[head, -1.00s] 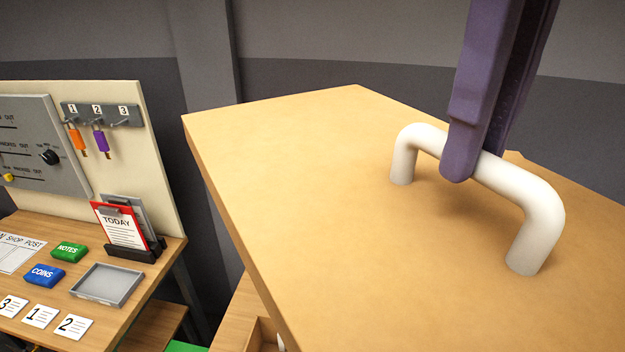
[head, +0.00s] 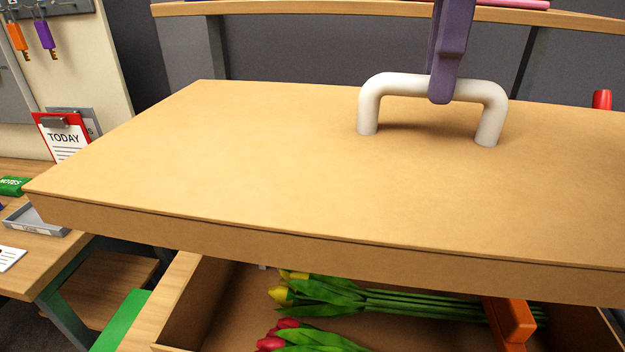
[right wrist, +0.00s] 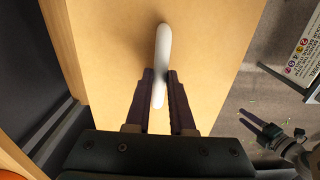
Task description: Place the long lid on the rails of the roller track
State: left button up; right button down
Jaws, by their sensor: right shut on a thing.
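The long lid (head: 250,170) is a wide tan board with a thick edge. It fills the middle of the head view, above an open wooden box. Its white arched handle (head: 375,105) stands on top. My right gripper (head: 440,98) is shut on the handle's crossbar; the right wrist view shows its fingers (right wrist: 160,80) on both sides of the white bar (right wrist: 162,45). My left gripper (right wrist: 258,118) shows only at the right of the right wrist view, its two purple fingers apart and empty. I cannot make out the roller track's rails.
Under the lid's near edge, the box (head: 175,300) holds yellow tulips (head: 285,292), red tulips (head: 290,335) and an orange piece (head: 512,322). A green strip (head: 120,322) runs left of it. A desk with a grey tray (head: 35,222) and red clipboard (head: 62,135) stands left. A shelf (head: 300,7) crosses behind.

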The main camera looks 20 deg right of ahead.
aim_at(426, 135)
jog(key=shift+w+d+f+b, duration=0.15)
jog(key=shift+f+b, duration=0.15)
jog(key=shift+f, duration=0.4)
pick_arm(q)
jog(key=shift+f, duration=0.7)
pick_arm(e)
jog(key=shift+n, duration=0.3)
pick_arm(q)
jog(key=shift+d, duration=0.1)
pick_arm(e)
jog(key=shift+r, duration=0.1)
notch_tip(426, 135, down, 4)
jog(key=shift+r+b, duration=0.25)
jog(key=shift+b, duration=0.4)
pick_arm(q)
jog(key=shift+f+p, duration=0.35)
pick_arm(e)
notch_tip(426, 135, down, 16)
